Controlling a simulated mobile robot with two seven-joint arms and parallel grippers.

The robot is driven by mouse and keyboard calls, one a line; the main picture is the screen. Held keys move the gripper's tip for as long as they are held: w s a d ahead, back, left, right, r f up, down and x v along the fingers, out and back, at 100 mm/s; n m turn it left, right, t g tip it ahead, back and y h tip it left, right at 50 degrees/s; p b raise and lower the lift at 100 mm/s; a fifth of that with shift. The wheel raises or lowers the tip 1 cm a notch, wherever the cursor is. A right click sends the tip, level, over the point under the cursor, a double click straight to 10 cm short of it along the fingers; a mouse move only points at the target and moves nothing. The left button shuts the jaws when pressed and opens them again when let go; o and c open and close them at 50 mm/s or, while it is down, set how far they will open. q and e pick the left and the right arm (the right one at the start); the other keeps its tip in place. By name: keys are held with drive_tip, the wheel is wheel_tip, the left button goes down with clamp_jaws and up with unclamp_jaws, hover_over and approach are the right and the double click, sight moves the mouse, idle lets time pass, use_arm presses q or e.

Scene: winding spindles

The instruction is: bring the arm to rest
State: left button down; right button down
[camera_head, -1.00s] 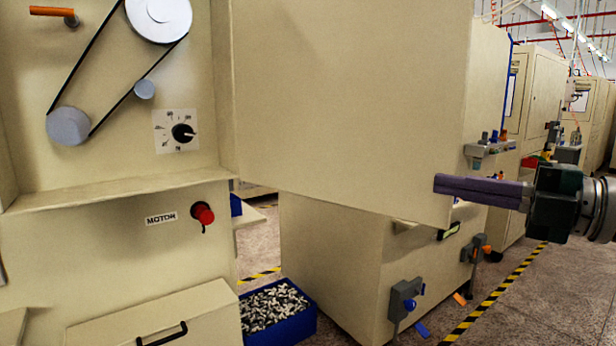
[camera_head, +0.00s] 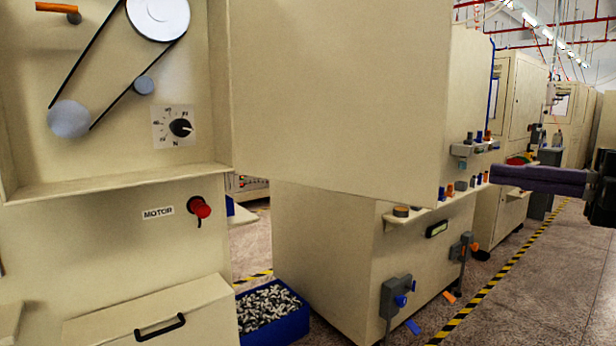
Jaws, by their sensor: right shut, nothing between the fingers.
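My right gripper (camera_head: 496,176) reaches in from the right edge of the head view. Its dark purple fingers lie together, shut and empty, pointing left. It is in free air in front of the far machines and touches nothing that I can see. Most of my right arm is outside the frame. My left gripper is not in view.
A cream machine at the left carries pulleys with a belt, a dial (camera_head: 180,127), a red motor button (camera_head: 200,207) and a drawer handle (camera_head: 160,328). A large cream cabinet (camera_head: 340,100) fills the middle. A blue bin (camera_head: 292,325) of small metal parts stands on the floor.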

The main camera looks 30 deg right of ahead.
drive_tip(key=w+f+m+h, duration=0.3)
drive_tip(key=f+m+h, duration=0.4)
drive_tip(key=m+h, duration=0.4)
drive_tip(key=s+a+f+m+g, duration=0.3)
drive_tip(key=a+f+m+g, duration=0.2)
drive_tip(key=a+f+m, duration=0.4)
drive_tip(key=s+a+f+g+y, duration=0.2)
drive_tip(key=s+a+g, duration=0.1)
drive_tip(key=s+a, duration=0.3)
drive_tip(key=s+a+f+g+y, duration=0.1)
drive_tip(key=s+a+f+g, duration=0.25)
drive_tip(key=a, duration=0.55)
wheel_tip(320, 180, up, 36)
drive_tip(key=s+a+g+y+p, duration=0.1)
drive_tip(key=s+p, duration=0.1)
drive_tip(key=p, duration=3.2)
drive_tip(key=shift+s+a+f+m+p, duration=0.15)
drive_tip(key=shift+a+f+m+p, duration=0.1)
drive_tip(key=shift+a+m+p, duration=0.1)
